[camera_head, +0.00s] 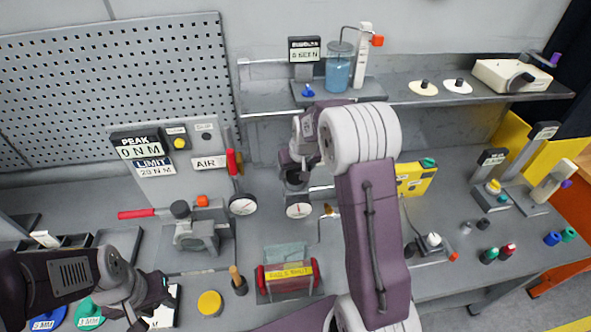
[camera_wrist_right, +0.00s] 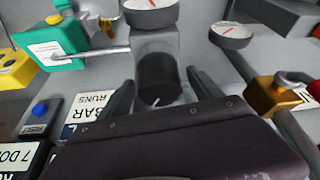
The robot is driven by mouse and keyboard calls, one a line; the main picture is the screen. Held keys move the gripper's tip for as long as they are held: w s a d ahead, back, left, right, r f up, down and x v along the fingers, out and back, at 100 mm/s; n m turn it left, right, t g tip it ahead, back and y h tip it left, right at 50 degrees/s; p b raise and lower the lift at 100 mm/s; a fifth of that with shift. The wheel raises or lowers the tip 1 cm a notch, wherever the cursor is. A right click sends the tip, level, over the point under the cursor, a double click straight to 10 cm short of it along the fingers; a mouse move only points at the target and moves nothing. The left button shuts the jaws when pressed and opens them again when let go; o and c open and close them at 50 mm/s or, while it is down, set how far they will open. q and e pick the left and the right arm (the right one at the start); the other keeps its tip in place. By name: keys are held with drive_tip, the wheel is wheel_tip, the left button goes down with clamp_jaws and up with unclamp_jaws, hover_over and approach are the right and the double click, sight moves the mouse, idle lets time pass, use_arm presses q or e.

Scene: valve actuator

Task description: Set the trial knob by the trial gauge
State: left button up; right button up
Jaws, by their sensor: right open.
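A black round knob (camera_wrist_right: 158,80), which I take as the trial knob, sits on a grey block. A round white dial with a red needle (camera_wrist_right: 150,12), likely the trial gauge, is just beyond it in the right wrist view; its reading is not legible. The dial also shows in the head view (camera_head: 298,210). My right gripper (camera_wrist_right: 163,90) is open, with one finger on each side of the knob; I cannot tell whether they touch it. In the head view my right arm partly hides this spot. My left gripper (camera_head: 160,287) is low at the left, its jaws unclear.
A second dial (camera_head: 242,205) stands to the left, near a red handle (camera_head: 232,165). In the right wrist view a brass valve (camera_wrist_right: 278,95) is at right and a teal box (camera_wrist_right: 50,42) at left.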

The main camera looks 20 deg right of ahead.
drive_tip(key=shift+w+d+f, duration=0.1)
drive_tip(key=shift+w, duration=0.05)
drive_tip(key=c, duration=1.4)
drive_tip(key=shift+o, duration=0.2)
drive_tip(key=shift+m, duration=0.6)
drive_tip(key=shift+f+m+h, duration=0.1)
drive_tip(key=shift+m+h, duration=0.3)
drive_tip(key=shift+m, duration=0.2)
drive_tip(key=shift+b, duration=0.3)
drive_tip(key=o, duration=1.4)
drive_tip(key=shift+c, duration=0.2)
